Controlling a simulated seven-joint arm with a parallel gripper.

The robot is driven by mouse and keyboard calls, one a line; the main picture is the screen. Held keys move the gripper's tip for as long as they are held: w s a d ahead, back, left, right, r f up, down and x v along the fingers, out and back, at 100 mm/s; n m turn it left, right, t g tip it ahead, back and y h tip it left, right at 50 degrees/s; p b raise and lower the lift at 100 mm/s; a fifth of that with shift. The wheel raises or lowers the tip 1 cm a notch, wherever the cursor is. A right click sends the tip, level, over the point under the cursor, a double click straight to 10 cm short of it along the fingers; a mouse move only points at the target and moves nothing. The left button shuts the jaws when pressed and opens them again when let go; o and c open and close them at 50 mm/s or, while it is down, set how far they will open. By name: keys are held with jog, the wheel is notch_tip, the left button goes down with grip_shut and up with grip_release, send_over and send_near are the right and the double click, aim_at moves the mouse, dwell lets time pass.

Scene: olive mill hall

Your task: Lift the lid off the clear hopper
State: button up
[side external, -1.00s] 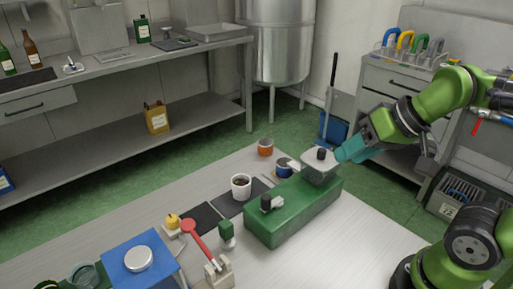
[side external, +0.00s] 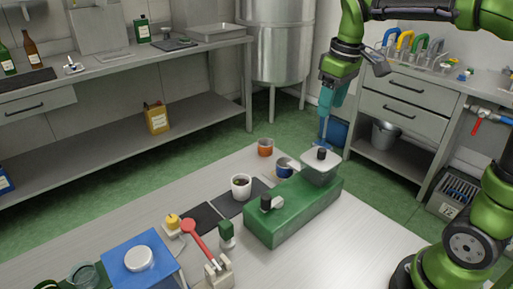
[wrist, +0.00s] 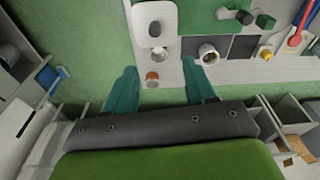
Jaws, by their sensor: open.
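The pale square lid (side external: 320,161) with a black knob (side external: 321,153) lies on the greyish, see-through hopper (side external: 318,175). The hopper stands at the far end of a green machine body (side external: 285,213). My gripper (side external: 324,144) points down just behind or above the knob in the side view; its depth there is hard to tell.
An orange-brown cup (side external: 265,147), a blue cup (side external: 284,168) and a white cup of dark contents (side external: 241,187) stand left of the hopper. A red lever (side external: 200,245) and a blue scale (side external: 125,265) are at the front left. The table right of the machine is clear.

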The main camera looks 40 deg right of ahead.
notch_tip(320, 180, up, 3)
jog(key=d+n+g, duration=0.1)
jog(key=n, duration=0.3)
send_over(323, 150)
jog(key=shift+g, duration=0.3)
notch_tip(323, 150, down, 11)
jog(key=shift+s+d+f, duration=0.1)
jog(key=shift+d, duration=0.05)
jog(key=shift+f, duration=2.75)
jog(key=shift+w, duration=0.2)
grip_shut()
